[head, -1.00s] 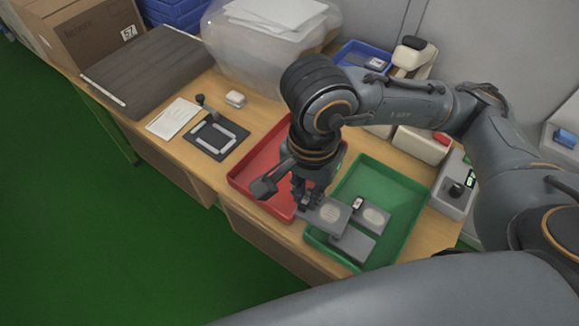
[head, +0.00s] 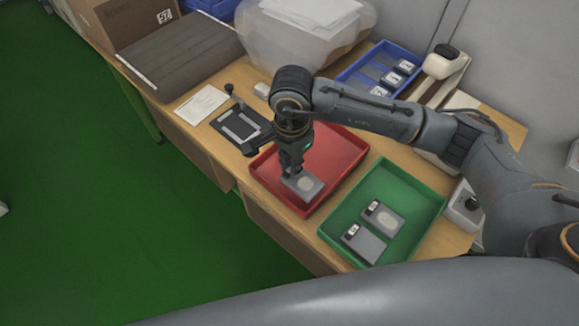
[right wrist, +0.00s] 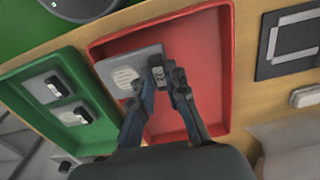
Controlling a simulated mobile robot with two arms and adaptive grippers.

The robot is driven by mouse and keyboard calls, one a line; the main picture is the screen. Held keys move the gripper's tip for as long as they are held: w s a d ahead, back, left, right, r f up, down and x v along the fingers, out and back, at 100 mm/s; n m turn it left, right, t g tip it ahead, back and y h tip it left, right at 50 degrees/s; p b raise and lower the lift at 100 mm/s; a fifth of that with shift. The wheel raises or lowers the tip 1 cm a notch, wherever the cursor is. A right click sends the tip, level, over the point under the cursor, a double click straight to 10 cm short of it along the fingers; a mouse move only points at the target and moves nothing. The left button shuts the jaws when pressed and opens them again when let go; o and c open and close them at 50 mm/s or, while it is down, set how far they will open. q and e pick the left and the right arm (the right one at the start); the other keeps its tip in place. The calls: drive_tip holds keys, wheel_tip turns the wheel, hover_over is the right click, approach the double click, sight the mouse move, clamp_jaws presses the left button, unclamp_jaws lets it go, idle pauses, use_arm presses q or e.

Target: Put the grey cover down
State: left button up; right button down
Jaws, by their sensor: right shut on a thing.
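A flat grey cover (head: 309,190) with a pale oval patch is at the front end of the red tray (head: 340,183). My right gripper (head: 292,174) points down and is shut on the cover's edge. In the right wrist view the fingertips (right wrist: 166,74) pinch the cover (right wrist: 146,58) at a small black-and-white tag. Two similar grey covers (head: 386,221) with black tags lie in the green tray (head: 408,178). My left gripper is not in view.
A black fixture with a grey frame (head: 239,125) and white paper (head: 202,104) lie left of the red tray. A blue bin (head: 352,74) with tagged parts and a clear plastic bag (head: 290,45) stand behind. The rear of the red tray is free.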

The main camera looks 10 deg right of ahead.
sight(289, 171)
drive_tip(key=shift+w+f, duration=0.2)
drive_tip(key=shift+f, duration=0.05)
drive_tip(key=f, duration=0.1)
drive_tip(key=f+p, duration=0.1)
drive_tip(key=f, duration=0.1)
drive_tip(key=shift+w+a, duration=0.1)
drive_tip(key=shift+w, duration=0.1)
drive_tip(key=shift+f, duration=0.3)
drive_tip(key=shift+f, duration=0.15)
drive_tip(key=c, duration=1.3)
unclamp_jaws()
drive_tip(key=shift+c, duration=0.2)
